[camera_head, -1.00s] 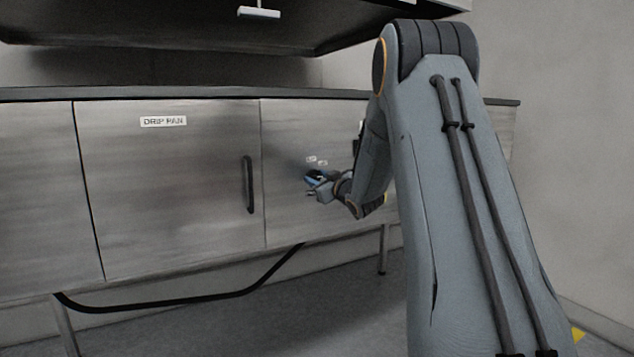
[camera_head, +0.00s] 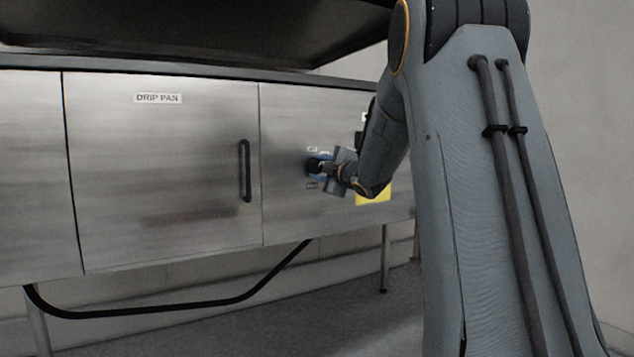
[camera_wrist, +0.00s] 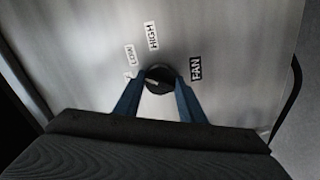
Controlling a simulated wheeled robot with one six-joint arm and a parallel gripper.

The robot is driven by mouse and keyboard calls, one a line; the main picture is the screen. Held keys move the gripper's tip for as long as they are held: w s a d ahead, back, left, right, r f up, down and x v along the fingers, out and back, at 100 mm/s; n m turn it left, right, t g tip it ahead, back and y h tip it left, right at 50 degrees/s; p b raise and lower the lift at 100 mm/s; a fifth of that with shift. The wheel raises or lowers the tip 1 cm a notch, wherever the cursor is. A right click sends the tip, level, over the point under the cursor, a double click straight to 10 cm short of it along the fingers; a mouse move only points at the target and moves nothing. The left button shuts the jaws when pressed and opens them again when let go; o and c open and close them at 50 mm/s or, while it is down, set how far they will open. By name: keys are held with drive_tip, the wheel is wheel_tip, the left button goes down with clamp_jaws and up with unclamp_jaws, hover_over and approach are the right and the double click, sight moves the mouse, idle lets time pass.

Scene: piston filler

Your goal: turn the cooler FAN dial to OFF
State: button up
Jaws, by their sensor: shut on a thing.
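The FAN dial (camera_wrist: 159,78) is a small dark round knob with a pale pointer mark on the steel panel. In the wrist view the FAN label (camera_wrist: 196,69) is to its right, the HIGH label (camera_wrist: 151,35) above it and the LOW label (camera_wrist: 130,55) to its upper left. A further pale mark near the left finger is mostly hidden. My gripper (camera_wrist: 160,82) has its blue fingers on either side of the dial, shut on it. In the head view my gripper (camera_head: 320,167) is at the panel and mostly covers the dial.
A DRIP PAN door (camera_head: 160,180) with a dark vertical handle (camera_head: 245,171) is left of the dial panel. A black hose (camera_head: 150,311) hangs below the cabinet. A dark worktop overhangs above.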

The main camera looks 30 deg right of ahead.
drive_tip(key=n+b, duration=0.3)
drive_tip(key=b, duration=0.1)
drive_tip(key=shift+f+n, duration=0.2)
drive_tip(key=shift+n, duration=0.2)
drive_tip(key=n+b, duration=0.3)
drive_tip(key=b, duration=0.1)
drive_tip(key=shift+r, duration=0.1)
drive_tip(key=o, duration=1)
drive_tip(key=shift+o, duration=0.2)
drive_tip(key=shift+r, duration=0.1)
drive_tip(key=s, duration=0.8)
